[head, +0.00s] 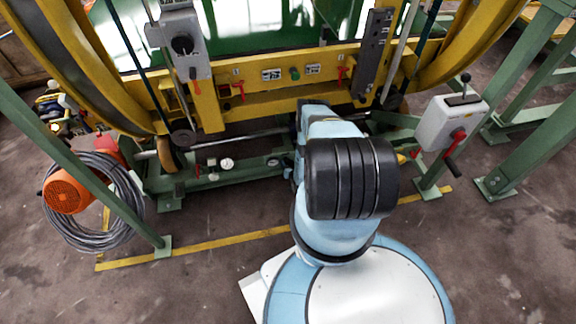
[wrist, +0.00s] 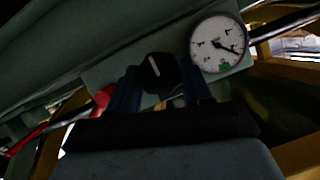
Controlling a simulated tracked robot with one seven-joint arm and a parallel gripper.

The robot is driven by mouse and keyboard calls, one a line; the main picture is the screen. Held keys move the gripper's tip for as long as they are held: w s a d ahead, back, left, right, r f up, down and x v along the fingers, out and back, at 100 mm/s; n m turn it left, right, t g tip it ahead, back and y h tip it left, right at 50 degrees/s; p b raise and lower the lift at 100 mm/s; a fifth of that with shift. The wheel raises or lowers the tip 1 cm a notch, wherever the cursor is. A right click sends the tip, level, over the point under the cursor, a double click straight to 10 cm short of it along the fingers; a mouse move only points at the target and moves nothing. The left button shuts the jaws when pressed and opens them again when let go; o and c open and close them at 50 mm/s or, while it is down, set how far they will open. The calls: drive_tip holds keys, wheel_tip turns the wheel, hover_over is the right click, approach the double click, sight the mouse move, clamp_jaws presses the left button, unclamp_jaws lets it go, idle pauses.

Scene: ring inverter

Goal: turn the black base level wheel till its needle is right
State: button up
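The black base level wheel (wrist: 160,73) is in the wrist view, a round black knob with a white mark pointing up and slightly left. My gripper (wrist: 162,85) has one dark blue finger on each side of it, and both fingers look close against its sides. A round white gauge (wrist: 218,44) sits just right of and above the wheel. Its dark needle points right and a little down; its markings are too small to read. In the head view my own arm hides my gripper and the wheel.
A green base frame (head: 235,178) runs under the yellow ring machine (head: 265,103), with a white dial (head: 226,163) on it. A grey box with a red switch (head: 452,123) stands right. An orange motor (head: 67,190) and coiled cable (head: 125,215) lie left.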

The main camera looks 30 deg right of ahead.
drive_tip(key=c, duration=0.6)
drive_tip(key=shift+o, duration=0.2)
drive_tip(key=shift+d+m+y, duration=0.1)
drive_tip(key=shift+m+y, duration=0.3)
drive_tip(key=shift+m, duration=0.1)
drive_tip(key=shift+s, duration=0.1)
drive_tip(key=o, duration=0.8)
drive_tip(key=v, duration=1.3)
drive_tip(key=shift+s+f, duration=0.15)
drive_tip(key=shift+s, duration=0.3)
